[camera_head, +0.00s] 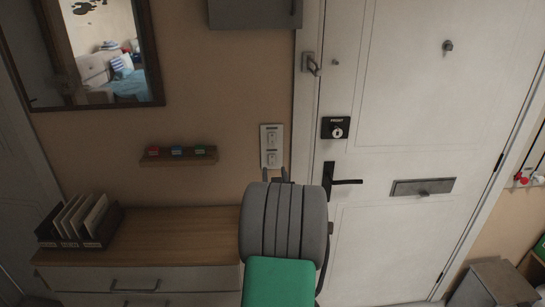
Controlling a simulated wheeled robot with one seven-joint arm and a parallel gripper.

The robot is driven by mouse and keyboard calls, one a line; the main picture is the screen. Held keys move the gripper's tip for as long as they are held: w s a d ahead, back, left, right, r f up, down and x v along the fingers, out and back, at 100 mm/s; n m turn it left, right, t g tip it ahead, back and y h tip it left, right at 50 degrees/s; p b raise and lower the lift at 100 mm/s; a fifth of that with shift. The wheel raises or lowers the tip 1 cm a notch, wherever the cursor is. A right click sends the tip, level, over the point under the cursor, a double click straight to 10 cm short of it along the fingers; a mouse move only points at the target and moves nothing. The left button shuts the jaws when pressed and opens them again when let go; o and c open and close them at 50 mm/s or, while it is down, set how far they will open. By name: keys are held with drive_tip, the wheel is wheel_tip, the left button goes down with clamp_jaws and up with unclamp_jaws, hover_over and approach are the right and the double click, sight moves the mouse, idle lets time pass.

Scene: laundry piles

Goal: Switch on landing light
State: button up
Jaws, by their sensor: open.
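A pale switch plate (263,146) is on the tan wall, just left of the white door's frame. It carries an upper switch (271,136) and a lower switch (272,158). Any labels on them are too small to read, so I cannot tell which is the landing light's, or whether either is on. My gripper (275,175) is just below the plate in the picture, mostly hidden behind my grey and green arm. Its fingertips show apart, with nothing seen between them. I cannot tell whether they touch the wall.
The white door (410,90) has a black handle (345,182), a lock labelled FRONT (336,128) and a letter slot (424,187). A small shelf (178,157) with coloured items is left of the plate. Below is a wooden-topped dresser (165,233) holding a file rack (82,222).

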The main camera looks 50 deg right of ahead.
sight(272, 158)
drive_tip(key=p+x, duration=0.2)
drive_tip(key=x, duration=0.5)
drive_tip(key=shift+w+d+r, duration=0.1)
drive_tip(key=shift+w+d, duration=0.05)
drive_tip(key=shift+w, duration=0.1)
clamp_jaws()
